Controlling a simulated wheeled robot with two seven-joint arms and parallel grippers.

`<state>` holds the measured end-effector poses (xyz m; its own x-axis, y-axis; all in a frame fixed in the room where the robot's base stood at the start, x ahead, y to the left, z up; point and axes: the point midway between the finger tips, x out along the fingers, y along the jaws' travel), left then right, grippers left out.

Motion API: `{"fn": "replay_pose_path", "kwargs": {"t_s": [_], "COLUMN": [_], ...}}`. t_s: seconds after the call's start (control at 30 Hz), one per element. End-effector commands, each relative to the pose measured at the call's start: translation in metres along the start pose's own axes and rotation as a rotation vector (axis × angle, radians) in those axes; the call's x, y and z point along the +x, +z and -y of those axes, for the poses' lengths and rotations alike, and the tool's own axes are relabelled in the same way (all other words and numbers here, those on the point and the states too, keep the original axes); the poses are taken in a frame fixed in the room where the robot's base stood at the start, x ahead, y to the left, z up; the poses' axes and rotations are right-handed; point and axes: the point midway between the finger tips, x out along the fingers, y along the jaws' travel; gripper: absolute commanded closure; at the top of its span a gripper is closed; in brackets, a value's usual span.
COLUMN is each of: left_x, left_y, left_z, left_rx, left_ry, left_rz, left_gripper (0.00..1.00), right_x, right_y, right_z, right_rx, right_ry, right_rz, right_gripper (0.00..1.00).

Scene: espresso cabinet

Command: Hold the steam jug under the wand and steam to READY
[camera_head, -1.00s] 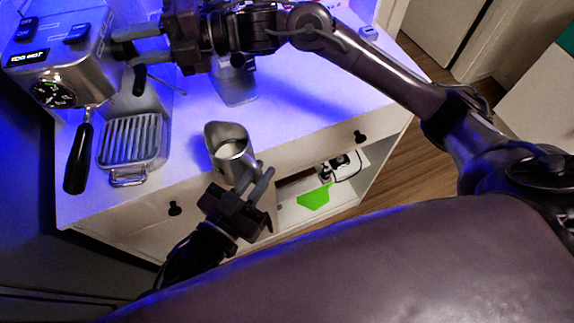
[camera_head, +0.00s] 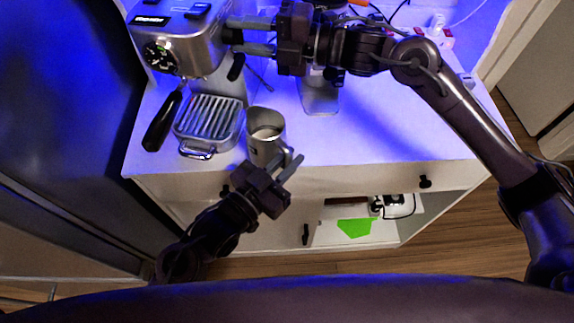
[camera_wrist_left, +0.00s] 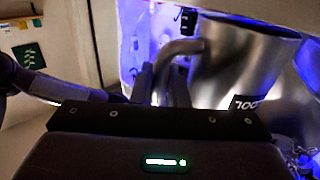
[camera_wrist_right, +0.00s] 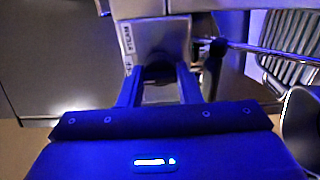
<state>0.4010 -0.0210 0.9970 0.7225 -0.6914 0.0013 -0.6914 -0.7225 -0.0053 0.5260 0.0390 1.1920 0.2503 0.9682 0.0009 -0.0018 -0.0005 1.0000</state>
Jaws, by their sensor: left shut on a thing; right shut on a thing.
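The steel steam jug (camera_head: 266,132) is upright beside the drip tray, near the counter's front edge; I cannot tell whether it touches the counter. My left gripper (camera_head: 290,168) is shut on its handle (camera_wrist_left: 180,48). The left wrist view shows the jug's wall (camera_wrist_left: 235,65) and a dark label, partly cut off. The thin steam wand (camera_head: 261,78) slants down behind the jug, apart from its mouth; it also shows in the right wrist view (camera_wrist_right: 270,49). My right gripper (camera_head: 250,37) is shut on the steam knob (camera_wrist_right: 160,72), under a STEAM label. The machine's display (camera_head: 150,20) is unreadable.
The espresso machine (camera_head: 190,45) stands at the back left, with a black-handled portafilter (camera_head: 163,122) and a slatted drip tray (camera_head: 208,118). A clear-looking container (camera_head: 320,98) stands behind the jug. The counter (camera_head: 385,135) right of the jug is free.

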Motion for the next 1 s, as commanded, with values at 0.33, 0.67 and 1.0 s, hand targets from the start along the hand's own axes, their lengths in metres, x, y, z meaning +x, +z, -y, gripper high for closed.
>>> {"fn": "replay_pose_path", "kwargs": {"t_s": [0.33,0.67,1.0], "left_x": [0.018,0.035,0.052], "left_y": [0.000,-0.001,-0.001], "left_z": [0.010,0.019,0.028], "left_rx": [0.001,0.001,0.000], "left_ry": [0.000,0.000,0.000], "left_rz": [-0.002,-0.002,-0.002], "left_gripper": [1.00,1.00,1.00], "right_x": [0.000,0.000,0.000], "right_y": [0.000,0.000,0.000], "right_z": [0.001,0.001,0.001], "right_rx": [0.001,0.001,0.001], "right_ry": [-0.001,-0.001,-0.001], "right_rz": [0.000,0.000,0.000], "right_gripper": [0.87,0.87,0.87]}}
